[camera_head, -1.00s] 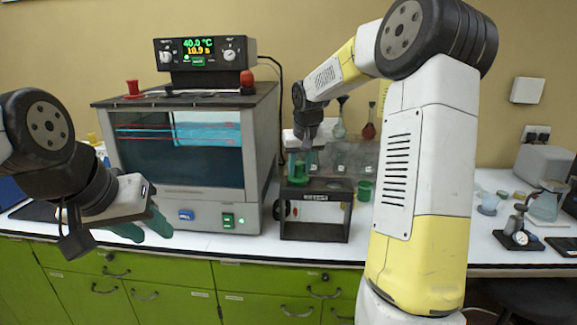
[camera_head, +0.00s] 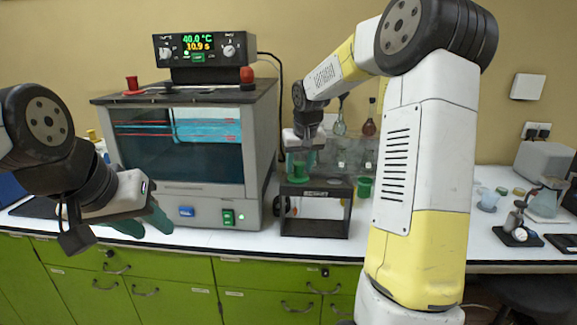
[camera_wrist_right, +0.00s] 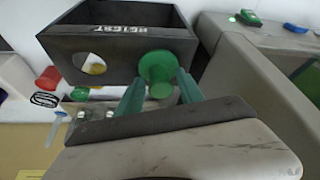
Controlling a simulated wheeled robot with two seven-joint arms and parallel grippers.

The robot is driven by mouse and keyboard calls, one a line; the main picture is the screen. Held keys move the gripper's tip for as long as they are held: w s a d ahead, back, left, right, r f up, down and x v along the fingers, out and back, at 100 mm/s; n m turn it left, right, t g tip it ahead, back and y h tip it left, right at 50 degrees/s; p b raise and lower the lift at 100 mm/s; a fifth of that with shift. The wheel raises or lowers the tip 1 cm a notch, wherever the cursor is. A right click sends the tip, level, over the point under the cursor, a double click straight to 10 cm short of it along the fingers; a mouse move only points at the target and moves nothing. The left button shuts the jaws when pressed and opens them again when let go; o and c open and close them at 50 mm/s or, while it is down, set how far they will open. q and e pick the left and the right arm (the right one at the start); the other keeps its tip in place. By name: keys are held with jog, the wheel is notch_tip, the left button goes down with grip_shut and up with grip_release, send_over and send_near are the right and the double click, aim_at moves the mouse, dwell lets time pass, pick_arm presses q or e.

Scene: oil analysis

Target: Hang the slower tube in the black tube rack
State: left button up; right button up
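The black tube rack (camera_head: 314,193) stands on the white bench right of the water bath. In the right wrist view it shows as a dark box with a white label (camera_wrist_right: 120,28). My right gripper (camera_head: 302,150) is over its left part. A green-topped piece (camera_head: 299,166), apparently a tube's cap, is at the rack's top; it also shows in the wrist view (camera_wrist_right: 158,68) between the teal fingertips. I cannot tell whether they grip it. Any tube below is hidden. My left gripper (camera_head: 143,225) is open and empty in front of the bath.
The water bath (camera_head: 200,200) reads 40.0 °C and 10.9 s, with a red cap (camera_head: 132,84) on its lid. A green cup (camera_head: 364,187) is right of the rack. Flasks (camera_head: 369,120) stand behind it. Glassware (camera_head: 488,199) and instruments (camera_head: 517,230) stand at the far right.

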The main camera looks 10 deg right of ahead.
jog(key=shift+o, duration=0.7)
jog(key=s+a+r, duration=0.2)
jog(key=s+r, duration=0.8)
jog(key=s, duration=0.1)
jog(key=s+a+f+y, duration=0.1)
jog(key=s, duration=0.9)
jog(key=s+a+f+t+y, duration=0.1)
jog(key=s+f, duration=0.1)
jog(key=s, duration=0.9)
jog(key=shift+s+a+f+t, duration=0.15)
jog(key=shift+a+f+t, duration=0.15)
jog(key=shift+a, duration=0.1)
